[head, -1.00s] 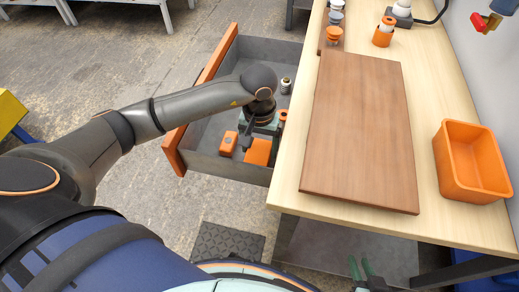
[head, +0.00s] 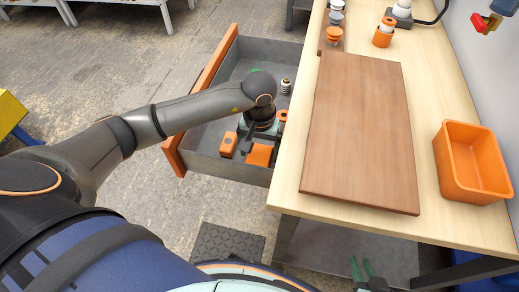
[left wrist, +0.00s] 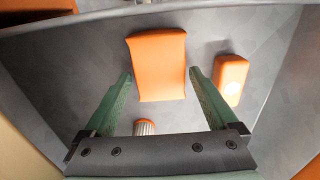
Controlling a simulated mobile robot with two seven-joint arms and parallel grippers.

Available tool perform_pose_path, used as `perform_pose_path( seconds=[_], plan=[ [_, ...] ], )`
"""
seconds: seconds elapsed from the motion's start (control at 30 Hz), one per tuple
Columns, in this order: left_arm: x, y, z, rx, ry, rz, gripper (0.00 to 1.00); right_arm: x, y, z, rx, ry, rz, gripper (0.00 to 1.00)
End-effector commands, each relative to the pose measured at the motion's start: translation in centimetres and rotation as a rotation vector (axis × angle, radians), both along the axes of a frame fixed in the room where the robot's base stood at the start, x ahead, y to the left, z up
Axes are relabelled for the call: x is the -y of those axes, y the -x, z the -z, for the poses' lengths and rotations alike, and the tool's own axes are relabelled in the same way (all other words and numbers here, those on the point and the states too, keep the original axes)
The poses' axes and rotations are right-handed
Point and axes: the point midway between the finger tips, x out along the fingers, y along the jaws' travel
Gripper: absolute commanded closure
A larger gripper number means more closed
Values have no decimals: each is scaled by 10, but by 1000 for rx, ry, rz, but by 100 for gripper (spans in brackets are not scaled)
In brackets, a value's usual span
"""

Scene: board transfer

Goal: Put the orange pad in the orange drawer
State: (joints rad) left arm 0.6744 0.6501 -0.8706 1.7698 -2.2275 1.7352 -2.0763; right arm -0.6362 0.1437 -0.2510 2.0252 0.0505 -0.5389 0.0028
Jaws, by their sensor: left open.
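The orange pad (head: 259,156) lies inside the open orange-fronted drawer (head: 204,97), towards its near end. In the left wrist view the pad (left wrist: 158,65) shows between and beyond the open fingers, with visible gaps on both sides. My left gripper (head: 262,138) is over the drawer, open and empty; its fingers also show in the left wrist view (left wrist: 159,75). My wrist hides part of the gripper and drawer in the head view. My right gripper (head: 362,268) is at the bottom edge, with its green fingers apart and nothing between them.
A brown board (head: 360,130) and an orange bin (head: 474,165) are on the wooden table (head: 425,110). The drawer's walls surround my left gripper.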

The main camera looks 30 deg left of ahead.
Motion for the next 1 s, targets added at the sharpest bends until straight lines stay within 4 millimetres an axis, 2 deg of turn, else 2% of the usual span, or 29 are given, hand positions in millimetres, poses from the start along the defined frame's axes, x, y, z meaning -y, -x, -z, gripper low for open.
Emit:
perform_pose_path(
  seconds=[0.3,0.5,0.7,1.0],
  plan=[
    [-1,-2,-69,8,-1,0,8,0,-2,-2,0,2,-1,71],
    [0,-1,-104,6,-1,0,8,-1,-4,-4,4,0,-2,71],
    [0,0,-117,3,0,-1,8,-2,-4,-5,4,-1,-2,71],
    [0,0,-118,2,0,-1,8,-2,-3,-4,2,-1,-3,71]
  ],
)
